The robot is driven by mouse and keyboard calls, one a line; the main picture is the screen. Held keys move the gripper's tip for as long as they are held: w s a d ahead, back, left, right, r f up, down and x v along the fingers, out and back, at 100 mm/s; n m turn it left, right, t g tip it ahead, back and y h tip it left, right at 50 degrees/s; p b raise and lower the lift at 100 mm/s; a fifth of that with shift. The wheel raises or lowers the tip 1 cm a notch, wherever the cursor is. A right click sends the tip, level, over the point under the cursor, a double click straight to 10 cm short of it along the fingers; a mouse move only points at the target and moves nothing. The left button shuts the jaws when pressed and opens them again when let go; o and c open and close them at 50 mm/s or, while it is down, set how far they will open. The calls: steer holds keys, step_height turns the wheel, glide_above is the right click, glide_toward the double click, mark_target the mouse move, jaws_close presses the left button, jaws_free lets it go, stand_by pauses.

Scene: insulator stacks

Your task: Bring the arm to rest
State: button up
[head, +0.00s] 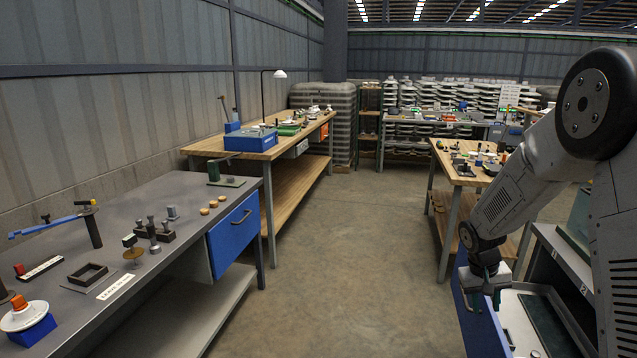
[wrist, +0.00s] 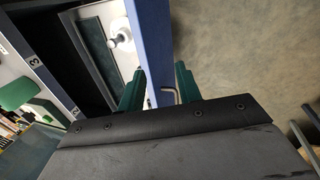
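My arm reaches down at the right of the head view, with my gripper (head: 488,292) low over the blue front of a pulled-out drawer. In the wrist view my gripper (wrist: 158,88) has its two green fingers apart. The blue drawer front (wrist: 150,45) and a small metal handle (wrist: 169,94) show in the gap between them. I see nothing held. Whether the fingers touch the handle or the front, I cannot tell.
The drawer (head: 513,322) stands open under a grey cabinet, with a white knob-like piece (wrist: 121,38) inside. A grey bench (head: 150,190) with small parts stands left. Wooden benches (head: 255,142) stand beyond. The floor (head: 370,250) between is clear.

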steer(key=s+a+r+y, duration=0.1)
steer(key=s+a+r, duration=0.4)
steer(key=s+r, duration=0.3)
steer(key=s+a+r+n+t+y, duration=0.1)
steer(key=s+a+r, duration=0.4)
steer(key=s, duration=1)
steer(key=s+a+r+t+y, duration=0.1)
steer(key=s+a+r, duration=0.4)
steer(key=s+r, duration=0.5)
steer(key=shift+s+a+r+n, duration=0.4)
steer(key=shift+s, duration=0.3)
